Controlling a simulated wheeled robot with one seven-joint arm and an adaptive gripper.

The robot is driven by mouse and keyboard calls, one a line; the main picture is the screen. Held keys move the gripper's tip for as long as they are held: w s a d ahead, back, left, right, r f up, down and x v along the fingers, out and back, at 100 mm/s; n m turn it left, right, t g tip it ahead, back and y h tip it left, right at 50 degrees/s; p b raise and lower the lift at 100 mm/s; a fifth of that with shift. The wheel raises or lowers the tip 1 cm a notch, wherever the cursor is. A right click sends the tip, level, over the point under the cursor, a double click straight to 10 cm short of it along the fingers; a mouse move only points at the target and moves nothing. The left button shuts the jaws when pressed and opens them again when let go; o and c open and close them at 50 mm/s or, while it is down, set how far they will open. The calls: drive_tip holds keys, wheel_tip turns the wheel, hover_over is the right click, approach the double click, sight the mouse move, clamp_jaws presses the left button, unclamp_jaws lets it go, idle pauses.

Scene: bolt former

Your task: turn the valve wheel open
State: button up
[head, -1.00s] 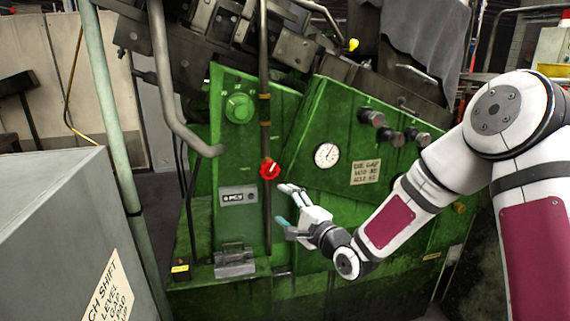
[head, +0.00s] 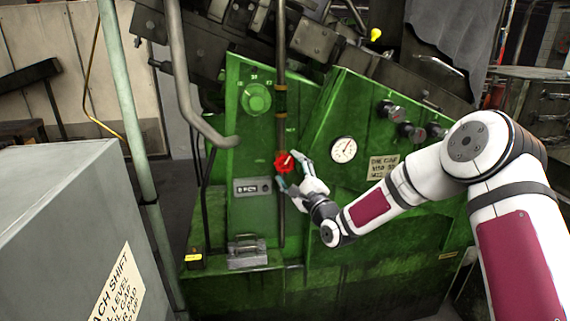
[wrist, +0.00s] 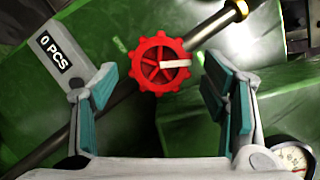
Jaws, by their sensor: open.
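The red valve wheel (head: 283,163) sits on a thin vertical pipe on the front of the green machine. In the wrist view the wheel (wrist: 154,69) has a knobbly rim, several spokes and a white mark pointing right. My gripper (head: 292,172) is open and empty at the wheel, just to its right and below in the head view. In the wrist view my gripper's teal-padded fingers (wrist: 160,95) stand apart, one to each side of the wheel and nearer the camera. A gap shows between each finger and the rim, so I see no contact.
The pipe (head: 281,118) carrying the wheel runs up past a brass collar. A counter plate (head: 252,187) lies left of the wheel, a gauge (head: 343,150) and knobs to the right. A grey cabinet (head: 60,215) fills the lower left, beside a pale green post (head: 128,120).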

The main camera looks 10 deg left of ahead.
sight(286, 165)
drive_tip(key=shift+x, duration=1.65)
drive_tip(key=c, duration=1.1)
drive_tip(key=shift+c, duration=0.2)
